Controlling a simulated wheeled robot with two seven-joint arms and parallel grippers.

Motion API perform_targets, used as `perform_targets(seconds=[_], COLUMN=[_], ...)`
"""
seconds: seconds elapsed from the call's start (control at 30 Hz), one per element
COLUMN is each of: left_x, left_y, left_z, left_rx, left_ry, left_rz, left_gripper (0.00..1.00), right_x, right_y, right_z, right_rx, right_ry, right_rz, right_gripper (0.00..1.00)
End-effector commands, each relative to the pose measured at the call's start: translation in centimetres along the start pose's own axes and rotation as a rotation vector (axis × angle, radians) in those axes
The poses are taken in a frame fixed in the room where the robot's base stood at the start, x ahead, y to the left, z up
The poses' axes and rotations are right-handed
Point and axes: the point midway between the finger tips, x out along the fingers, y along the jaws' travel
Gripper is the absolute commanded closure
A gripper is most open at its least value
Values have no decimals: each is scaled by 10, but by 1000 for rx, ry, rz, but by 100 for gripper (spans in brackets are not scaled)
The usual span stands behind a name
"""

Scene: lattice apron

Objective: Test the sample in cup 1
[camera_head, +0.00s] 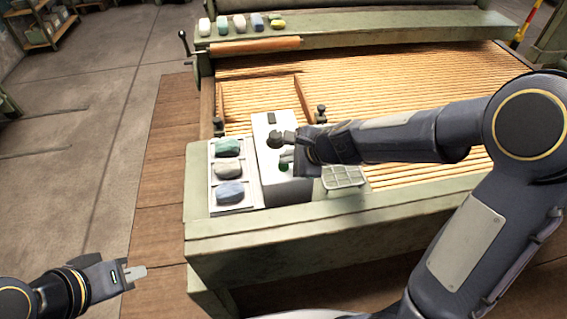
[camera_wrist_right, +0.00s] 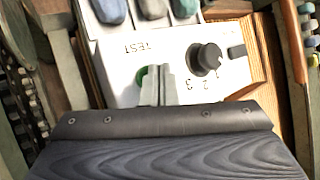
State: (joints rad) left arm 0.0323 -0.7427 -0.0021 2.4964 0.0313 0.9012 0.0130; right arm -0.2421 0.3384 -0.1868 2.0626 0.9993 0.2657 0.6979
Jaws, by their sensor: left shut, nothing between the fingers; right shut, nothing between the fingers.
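A white tester box (camera_head: 273,185) stands on the green bench edge. Its black knob (camera_wrist_right: 206,59) has the numbers 1, 2 and 3 beside it; I cannot tell which one it points at. A green button (camera_wrist_right: 142,76) sits by the word TEST, partly hidden by my right fingers. Beside the box, a tray (camera_head: 213,200) holds green (camera_head: 228,147), grey (camera_head: 228,170) and blue (camera_head: 230,192) lumps; no cup numbers are readable. My right gripper (camera_wrist_right: 160,80) is shut and empty, right beside the button; contact is unclear. My left gripper (camera_head: 136,273) is shut and empty, left of the bench.
A small wire-like rack (camera_head: 342,176) lies right of the box, below my right arm. Wooden slats (camera_head: 400,90) fill the bench behind. Several coloured lumps (camera_head: 240,24) line the far green beam (camera_head: 350,33). The floor (camera_head: 90,120) at left is clear.

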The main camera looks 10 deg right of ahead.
Motion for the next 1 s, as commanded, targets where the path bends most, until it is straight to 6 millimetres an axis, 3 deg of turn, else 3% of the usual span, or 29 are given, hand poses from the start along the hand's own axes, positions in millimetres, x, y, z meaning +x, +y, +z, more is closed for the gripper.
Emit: perform_targets(seconds=[1.0], left_x=[2], left_y=[-1], left_z=[1], left_rx=[0], left_ry=[0], left_rz=[0], left_gripper=[100], right_x=[2], right_y=[1], right_z=[-1], right_rx=[0], right_ry=[1], right_rz=[1], right_gripper=[100])
